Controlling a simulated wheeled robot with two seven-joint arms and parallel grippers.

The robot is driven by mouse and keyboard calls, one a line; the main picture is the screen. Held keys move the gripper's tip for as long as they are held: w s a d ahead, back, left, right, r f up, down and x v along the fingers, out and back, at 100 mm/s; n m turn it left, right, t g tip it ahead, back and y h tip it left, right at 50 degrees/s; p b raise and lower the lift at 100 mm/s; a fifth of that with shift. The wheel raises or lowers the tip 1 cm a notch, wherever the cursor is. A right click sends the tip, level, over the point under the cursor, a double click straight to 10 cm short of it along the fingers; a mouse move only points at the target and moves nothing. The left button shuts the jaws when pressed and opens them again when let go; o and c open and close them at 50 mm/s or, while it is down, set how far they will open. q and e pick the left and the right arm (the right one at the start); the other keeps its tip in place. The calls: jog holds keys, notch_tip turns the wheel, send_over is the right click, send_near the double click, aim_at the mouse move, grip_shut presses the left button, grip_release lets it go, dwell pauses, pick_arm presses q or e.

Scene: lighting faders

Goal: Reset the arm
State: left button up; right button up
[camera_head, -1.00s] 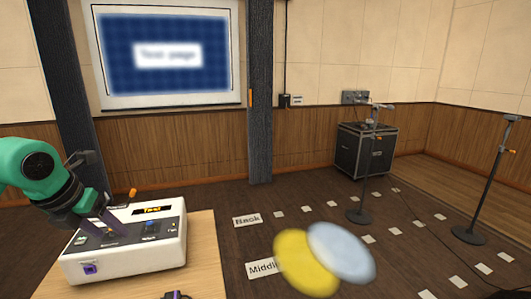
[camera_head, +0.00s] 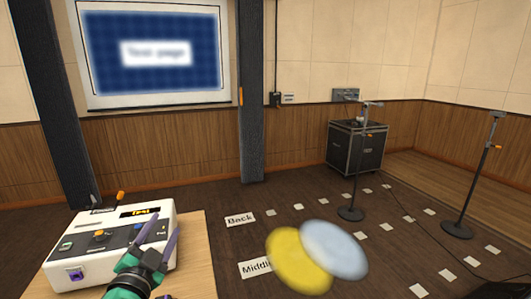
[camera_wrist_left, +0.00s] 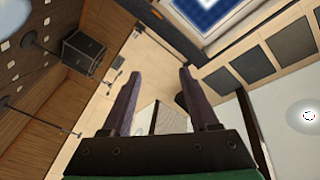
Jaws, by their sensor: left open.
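My left gripper (camera_head: 160,223) is at the right front of the white control box in the head view, with its two dark purple fingers apart and nothing between them. The left wrist view shows the same open fingers (camera_wrist_left: 160,80) pointing toward the tilted room. The white control box (camera_head: 60,262) sits on a wooden table. It has an orange-lit display, a yellow-orange knob (camera_head: 99,233) on its top and a purple socket-like part on its front. My gripper covers part of its right side; I cannot tell whether they touch. My right gripper is not in view.
The wooden table (camera_head: 198,262) is bare right of the box. A yellow light spot (camera_head: 290,262) and a pale blue one (camera_head: 335,250) overlap on the floor. Microphone stands (camera_head: 349,185), a black case (camera_head: 342,150) and a screen (camera_head: 155,50) stand farther off.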

pick_arm(q)
jog(key=s+a+f+n+g+y, duration=0.1)
jog(key=s+f+n+g, duration=0.3)
jog(key=f, duration=0.5)
jog(key=s+a+f+n+g+y, duration=0.1)
jog(key=s+a+f+n+g, duration=0.1)
jog(key=s+f+g, duration=0.5)
jog(key=s+d+f+n+g+h, duration=0.1)
jog(key=s+d+f+g+h, duration=0.25)
jog(key=s+f, duration=0.75)
jog(key=s+f+g, duration=0.1)
jog(key=s+f, duration=0.1)
jog(key=f, duration=1.2)
jog(key=s+f+g, duration=0.1)
jog(key=s+f, duration=0.2)
jog(key=f, duration=1)
jog(key=s+a+f+g+y, duration=0.1)
jog(key=s+a+f, duration=0.2)
jog(key=s+f, duration=0.8)
jog(key=s, duration=0.3)
jog(key=shift+s, duration=0.2)
jog(key=shift+f, duration=0.1)
jog(key=shift+a, duration=0.1)
